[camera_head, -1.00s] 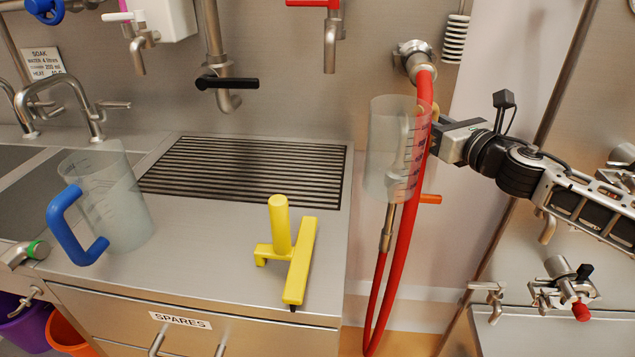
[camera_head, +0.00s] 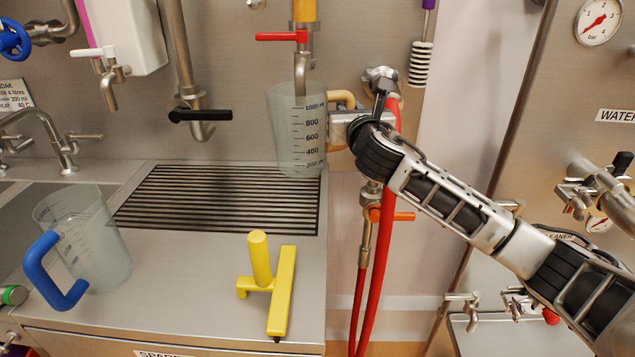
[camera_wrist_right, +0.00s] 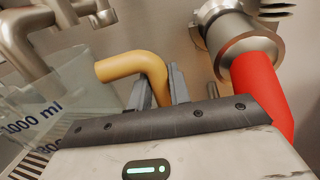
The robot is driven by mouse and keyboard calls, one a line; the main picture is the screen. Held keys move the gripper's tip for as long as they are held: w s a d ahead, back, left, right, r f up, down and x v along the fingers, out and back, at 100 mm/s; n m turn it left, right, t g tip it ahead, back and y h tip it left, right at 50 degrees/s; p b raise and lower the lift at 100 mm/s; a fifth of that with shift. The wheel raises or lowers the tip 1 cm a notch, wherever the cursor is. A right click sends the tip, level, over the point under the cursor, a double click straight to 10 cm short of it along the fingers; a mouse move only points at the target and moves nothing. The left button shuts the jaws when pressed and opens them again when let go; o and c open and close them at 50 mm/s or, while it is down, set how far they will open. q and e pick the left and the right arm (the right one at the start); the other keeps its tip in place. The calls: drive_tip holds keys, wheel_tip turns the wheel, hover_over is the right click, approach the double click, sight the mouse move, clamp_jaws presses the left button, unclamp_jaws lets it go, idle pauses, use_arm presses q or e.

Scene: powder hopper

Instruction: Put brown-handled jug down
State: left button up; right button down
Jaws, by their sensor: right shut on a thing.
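The brown-handled jug (camera_head: 297,140) is clear, with a printed scale up to 1000 ml, and looks upright. It is in the air over the right end of the drain grate, in front of the wall, under the red-levered tap. My right gripper (camera_head: 340,118) is shut on its tan-brown handle (camera_head: 343,98). In the right wrist view the handle (camera_wrist_right: 140,68) runs between the fingers and the jug wall (camera_wrist_right: 75,90) is at the left. Whether the jug's base touches anything cannot be told. My left gripper is not in view.
The drain grate (camera_head: 215,200) is bare. A blue-handled jug (camera_head: 90,245) stands on the counter at left, and a yellow tool (camera_head: 268,285) lies at the front. A red-levered tap (camera_head: 300,62) is just above the held jug; a red hose (camera_head: 378,260) hangs at right.

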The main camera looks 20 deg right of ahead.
wheel_tip(320, 180, down, 10)
drive_tip(key=b, duration=0.1)
idle(0.4)
drive_tip(key=shift+b, duration=0.3)
drive_tip(key=shift+f, duration=0.15)
drive_tip(key=c, duration=1.3)
unclamp_jaws()
drive_tip(key=v, duration=1.2)
